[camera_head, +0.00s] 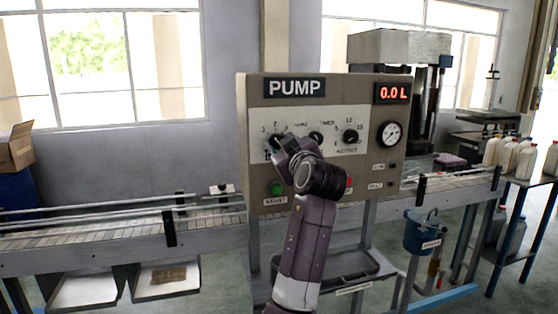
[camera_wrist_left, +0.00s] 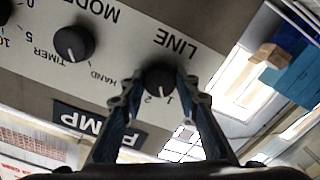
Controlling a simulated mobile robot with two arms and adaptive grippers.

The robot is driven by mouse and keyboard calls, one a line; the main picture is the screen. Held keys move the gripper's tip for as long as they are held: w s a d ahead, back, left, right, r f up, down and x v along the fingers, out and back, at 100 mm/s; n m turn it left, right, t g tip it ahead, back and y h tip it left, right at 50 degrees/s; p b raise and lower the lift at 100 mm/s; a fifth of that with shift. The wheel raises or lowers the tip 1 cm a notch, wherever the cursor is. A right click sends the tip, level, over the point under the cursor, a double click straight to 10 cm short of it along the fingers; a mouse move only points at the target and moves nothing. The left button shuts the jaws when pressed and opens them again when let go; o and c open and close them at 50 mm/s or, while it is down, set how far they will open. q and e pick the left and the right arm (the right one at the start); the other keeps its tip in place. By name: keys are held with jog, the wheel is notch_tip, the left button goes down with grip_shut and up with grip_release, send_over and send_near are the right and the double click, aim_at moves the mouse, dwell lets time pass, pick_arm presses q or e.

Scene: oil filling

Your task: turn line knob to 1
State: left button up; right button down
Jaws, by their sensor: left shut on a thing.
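The LINE knob (camera_wrist_left: 160,76) is a round black knob on the pump panel's pale plate, with the numbers 1 and 2 printed beside it. In the left wrist view the panel appears upside down. My left gripper (camera_wrist_left: 157,84) has one finger on each side of the knob and is shut on it. In the head view my left gripper (camera_head: 282,146) is at the left side of the pump panel (camera_head: 255,110) and largely covers the LINE knob. My right gripper is not in view.
The MODE knob (camera_wrist_left: 74,43) is close beside the LINE knob. Another black knob (camera_head: 350,136), a gauge (camera_head: 390,133), a display reading 0.0 L (camera_head: 393,93) and a green button (camera_head: 277,188) are on the panel. A conveyor (camera_head: 100,232) runs at the left.

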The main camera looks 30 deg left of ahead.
pick_arm(q)
jog(key=shift+n+b, duration=1.05)
jog(key=shift+n, duration=0.05)
jog(key=o, duration=1.2)
jog(key=shift+c, duration=0.2)
jog(key=shift+d, duration=0.1)
jog(key=v, duration=0.7)
jog(key=shift+s+d, duration=0.15)
